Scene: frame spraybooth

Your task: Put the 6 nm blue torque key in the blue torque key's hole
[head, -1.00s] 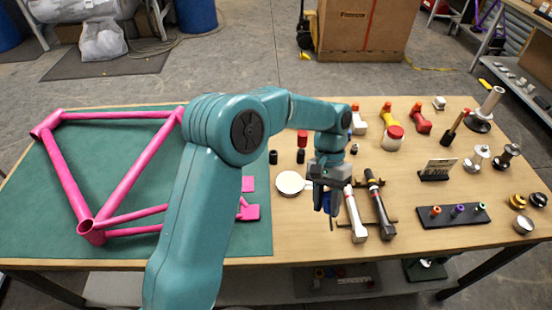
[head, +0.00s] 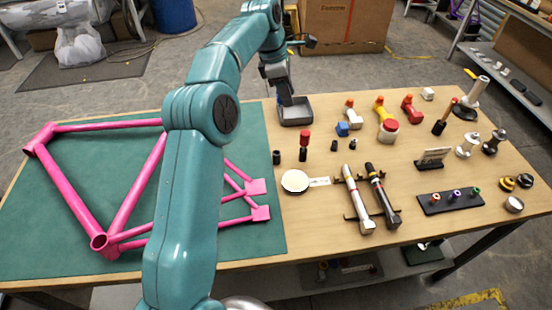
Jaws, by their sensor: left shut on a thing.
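My left gripper (head: 287,92) is at the far edge of the table, over a dark grey tray (head: 297,120). A black rack (head: 425,209) at the right holds small keys with orange (head: 436,198), purple-blue (head: 456,195) and green (head: 475,192) tops. A small blue item (head: 342,129) lies on the table beside a white and red tool; I cannot tell if it is the blue torque key. No empty blue key hole can be made out. My right gripper is out of view.
Two torque wrenches (head: 357,201) lie on a stand mid-table, right of a white round dish (head: 295,181). A pink bike frame (head: 70,195) covers the green mat.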

